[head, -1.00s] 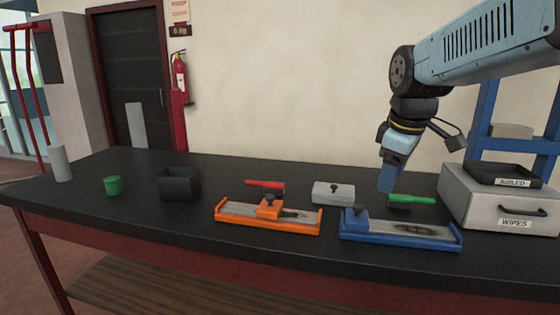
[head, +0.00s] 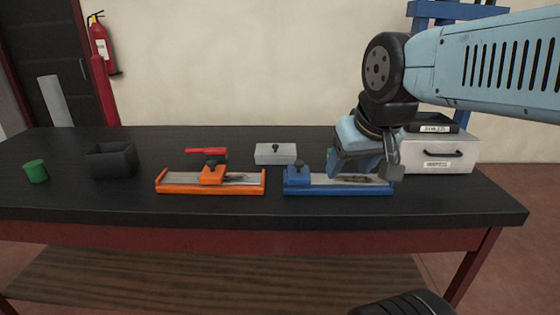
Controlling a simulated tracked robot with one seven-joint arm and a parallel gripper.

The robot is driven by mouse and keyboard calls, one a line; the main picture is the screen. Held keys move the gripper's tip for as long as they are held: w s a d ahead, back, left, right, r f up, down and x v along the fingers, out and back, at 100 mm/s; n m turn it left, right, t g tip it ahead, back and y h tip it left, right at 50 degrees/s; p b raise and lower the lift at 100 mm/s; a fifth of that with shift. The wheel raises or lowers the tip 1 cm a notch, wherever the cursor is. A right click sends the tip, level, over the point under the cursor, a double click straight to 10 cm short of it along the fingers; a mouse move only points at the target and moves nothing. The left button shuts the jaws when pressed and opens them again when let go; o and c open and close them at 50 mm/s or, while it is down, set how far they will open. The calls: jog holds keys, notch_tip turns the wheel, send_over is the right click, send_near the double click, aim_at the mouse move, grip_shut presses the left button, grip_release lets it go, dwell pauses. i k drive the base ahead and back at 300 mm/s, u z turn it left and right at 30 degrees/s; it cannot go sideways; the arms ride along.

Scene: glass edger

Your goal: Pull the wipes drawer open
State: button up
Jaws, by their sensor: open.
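The wipes drawer (head: 420,158) is the front of a light grey box at the right end of the table, with a small label low on it. It looks shut. Its dark bar handle (head: 457,153) is on the right half of the front and is uncovered. My gripper (head: 388,172) is to the left of the drawer, over the right part of the blue fixture in the picture, apart from the handle. It is open and nothing shows in it. My wrist hides the left edge of the box.
A black soiled tray (head: 434,124) sits on the box. The blue fixture (head: 337,190), orange fixture (head: 210,188), grey lidded block (head: 275,154), black bin (head: 110,161) and green cup (head: 36,171) stand to the left. The tabletop in front of the drawer is clear.

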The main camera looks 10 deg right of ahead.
aim_at(419, 156)
jog(key=z, duration=1.35)
jog(key=k, duration=1.25)
jog(key=u, duration=0.55)
jog(key=i, duration=1.7)
jog(key=z, duration=0.35)
